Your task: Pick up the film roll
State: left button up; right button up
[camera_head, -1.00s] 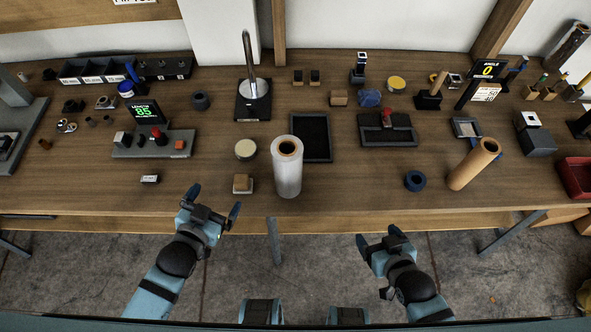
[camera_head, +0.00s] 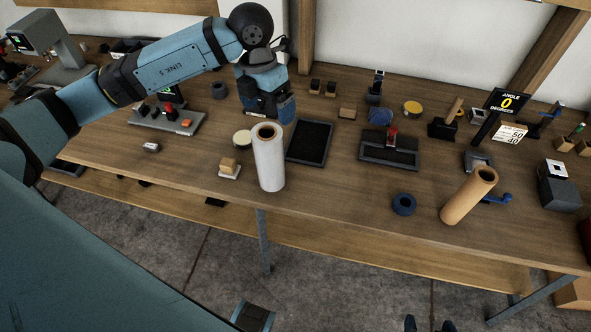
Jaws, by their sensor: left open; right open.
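The film roll (camera_head: 268,160), a white translucent roll with a brown core, stands upright on the workbench near its front edge. My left arm reaches in from the left, and my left gripper (camera_head: 267,106) points down just behind and above the roll. It looks apart from the roll and holds nothing that I can see; its fingers are partly hidden against its own body. Only the fingertips of my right gripper (camera_head: 429,324) show at the bottom edge, spread apart and empty, well in front of the bench.
A dark tray (camera_head: 309,143) lies right of the roll. A small wooden block on a white base (camera_head: 229,168) and a round tin (camera_head: 242,138) stand left of it. A brown roll (camera_head: 468,196) and blue tape (camera_head: 403,204) are further right. Bench front between them is clear.

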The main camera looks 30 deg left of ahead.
aim_at(268, 141)
pick_arm(q)
jog(key=shift+n+y, duration=0.3)
jog(key=shift+y, duration=0.5)
jog(key=shift+w+a+f+p, duration=0.15)
jog(key=shift+a+f+p, duration=0.15)
jog(key=shift+f, duration=1.8)
jog(key=shift+w+a+f+p, duration=0.15)
jog(key=shift+f+p, duration=0.2)
jog(key=shift+f, duration=1.8)
jog(key=shift+w+a+f+p, duration=0.1)
jog(key=shift+a+f+p, duration=0.2)
jog(key=shift+f, duration=1.8)
jog(key=c, duration=1.7)
pick_arm(e)
jog(key=shift+d+r, duration=0.2)
jog(key=shift+r, duration=0.3)
jog(key=shift+d+r, duration=0.15)
jog(key=shift+r, duration=0.35)
pick_arm(q)
jog(key=shift+r, duration=0.15)
